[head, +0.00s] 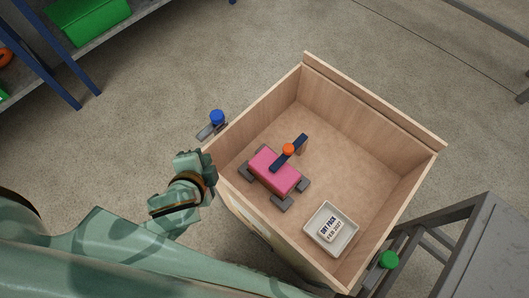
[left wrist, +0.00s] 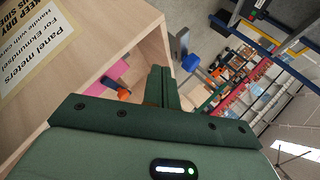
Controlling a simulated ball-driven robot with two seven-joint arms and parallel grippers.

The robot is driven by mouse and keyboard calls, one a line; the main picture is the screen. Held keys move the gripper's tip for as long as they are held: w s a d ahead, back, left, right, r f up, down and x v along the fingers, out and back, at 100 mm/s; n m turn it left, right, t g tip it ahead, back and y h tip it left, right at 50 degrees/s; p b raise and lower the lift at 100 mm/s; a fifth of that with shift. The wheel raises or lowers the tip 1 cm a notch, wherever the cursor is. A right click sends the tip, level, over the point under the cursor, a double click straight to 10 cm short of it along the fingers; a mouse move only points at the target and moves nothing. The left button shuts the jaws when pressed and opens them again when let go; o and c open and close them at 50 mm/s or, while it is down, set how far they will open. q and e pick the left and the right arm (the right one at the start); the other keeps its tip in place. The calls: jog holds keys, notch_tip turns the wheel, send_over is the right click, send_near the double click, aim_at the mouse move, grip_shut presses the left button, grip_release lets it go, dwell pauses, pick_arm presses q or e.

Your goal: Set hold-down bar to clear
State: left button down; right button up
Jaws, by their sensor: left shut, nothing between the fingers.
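The dark blue hold-down bar (head: 296,146) lies across the pink block (head: 267,171) inside the open wooden crate (head: 310,62). An orange knob (head: 288,149) sits on the bar. In the left wrist view, the orange knob (left wrist: 123,94) and part of the pink block (left wrist: 115,72) show past the crate wall (left wrist: 152,42). My left gripper (head: 207,165) is outside the crate at its left corner, apart from the bar; its fingers (left wrist: 162,84) are together and empty. My right gripper is not in view.
A blue knob (head: 217,117) on a grey arm stands just outside the crate's left wall. A white tray (head: 347,246) with a dry pack (head: 329,229) lies in the crate. A green knob (head: 390,259) and grey frame (head: 480,245) are at right. The crate walls stand around the bar.

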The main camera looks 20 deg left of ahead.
pick_arm(q)
jog(key=w+d+r+m+t+h, duration=0.6)
jog(key=w+d+r+m, duration=0.25)
jog(key=w+d, duration=0.3)
jog(key=d+r+m+h, duration=0.4)
jog(key=d+m+h, duration=0.4)
jog(key=d+m, duration=0.25)
jog(key=s+d+f+m+g+h, duration=0.1)
jog(key=d+f+m+g+h, duration=0.15)
jog(key=d+m+g, duration=0.4)
jog(key=s+d+f+m+g+h, duration=0.1)
jog(key=s+m+g+h, duration=0.2)
jog(key=m, duration=0.6)
jog(key=w+a+f+m+g+y, duration=0.2)
jog(key=a+f+m+g+y, duration=0.45)
jog(key=a+f+m, duration=0.35)
jog(key=w+a+f+m+y, duration=0.1)
jog(key=w+a+f+y, duration=0.1)
jog(key=a, duration=0.5)
jog(key=w+a+f+m+y, duration=0.1)
jog(key=w+a+y, duration=0.3)
jog(key=a, duration=0.3)
jog(key=shift+a+f+y, duration=0.2)
jog(key=shift+f+y, duration=0.15)
jog(key=shift+y, duration=0.45)
